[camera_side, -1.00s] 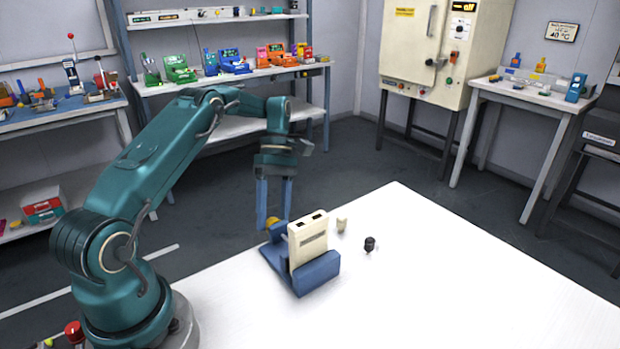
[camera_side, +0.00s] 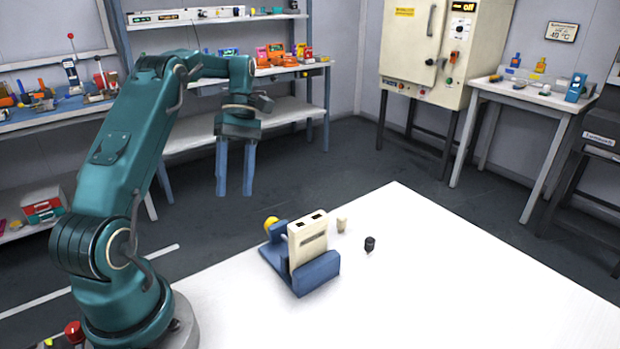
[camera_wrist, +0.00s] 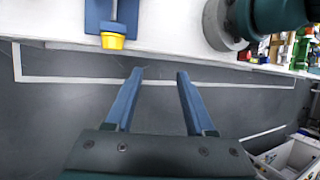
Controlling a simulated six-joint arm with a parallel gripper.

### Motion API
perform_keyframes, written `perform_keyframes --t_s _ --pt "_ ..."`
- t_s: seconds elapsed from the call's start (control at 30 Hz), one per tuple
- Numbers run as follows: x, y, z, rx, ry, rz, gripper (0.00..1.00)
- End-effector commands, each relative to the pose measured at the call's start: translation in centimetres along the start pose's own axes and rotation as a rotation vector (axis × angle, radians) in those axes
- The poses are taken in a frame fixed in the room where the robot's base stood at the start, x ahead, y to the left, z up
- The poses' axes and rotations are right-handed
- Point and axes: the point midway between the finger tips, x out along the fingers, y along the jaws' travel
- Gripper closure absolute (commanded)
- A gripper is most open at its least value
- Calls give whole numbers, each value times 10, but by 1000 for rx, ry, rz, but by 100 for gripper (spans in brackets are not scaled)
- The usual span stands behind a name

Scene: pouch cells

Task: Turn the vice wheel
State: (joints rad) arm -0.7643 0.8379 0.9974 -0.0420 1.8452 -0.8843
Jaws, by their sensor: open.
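The vice (camera_side: 318,272) is blue and stands on the white table, with a cream block (camera_side: 308,240) upright between its jaws. Its yellow wheel (camera_side: 271,222) is at the vice's left end, by the table edge. In the wrist view the yellow wheel (camera_wrist: 112,41) shows at the top, in front of the blue vice body (camera_wrist: 101,14). My gripper (camera_side: 234,192) is open and empty, up and to the left of the wheel, apart from it. In the wrist view its two blue fingers (camera_wrist: 160,72) point over the floor, below and right of the wheel.
The white table (camera_side: 440,270) is mostly clear. A small cream piece (camera_side: 342,225) and a small black piece (camera_side: 370,244) stand right of the vice. Shelves with several tools stand behind, and a cream cabinet (camera_side: 440,50) is at the back.

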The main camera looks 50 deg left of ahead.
Motion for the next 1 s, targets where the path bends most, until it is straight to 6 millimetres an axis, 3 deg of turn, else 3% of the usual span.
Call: perform_keyframes --t_s 0.2,0.47,0.67,0.7,0.73,0.8,1.0 --pt "-17 -33 -16 -3 0 3 45" --pt "-24 -47 -23 1 0 1 45" --pt "-24 -47 -23 2 0 0 45" --pt "-24 -47 -23 1 0 0 42" --pt "-24 -47 -23 2 0 0 30" --pt "-24 -46 -24 18 5 6 28" --pt "-11 -12 -26 211 12 148 28"
